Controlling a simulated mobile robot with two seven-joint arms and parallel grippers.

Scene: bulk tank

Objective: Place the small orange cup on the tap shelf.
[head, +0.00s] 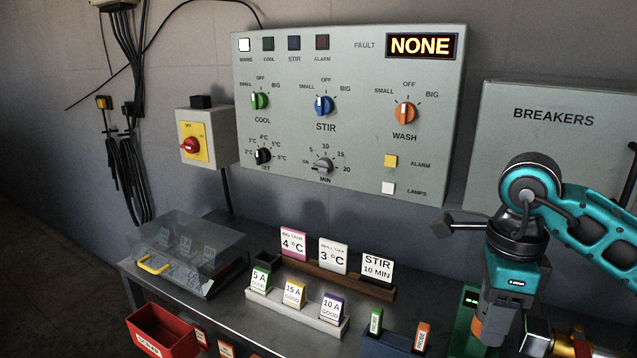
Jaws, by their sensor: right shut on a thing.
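My right gripper (490,335) comes down from the right on a teal arm and points downward at the lower right. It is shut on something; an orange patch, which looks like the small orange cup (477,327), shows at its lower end. Most of the cup is hidden by the gripper, so its tilt cannot be told. A metal and brass fitting (560,345), possibly the tap, shows to the right of the gripper at the bottom edge. The tap shelf cannot be made out. My left gripper is not in view.
The bench (225,305) carries card holders, a clear-lidded box (185,255) and a blue probe holder (390,343). A red scrap bin (160,330) is at the front left. A green unit (465,318) stands close left of the gripper. A control panel (350,60) and breaker box (555,150) are behind.

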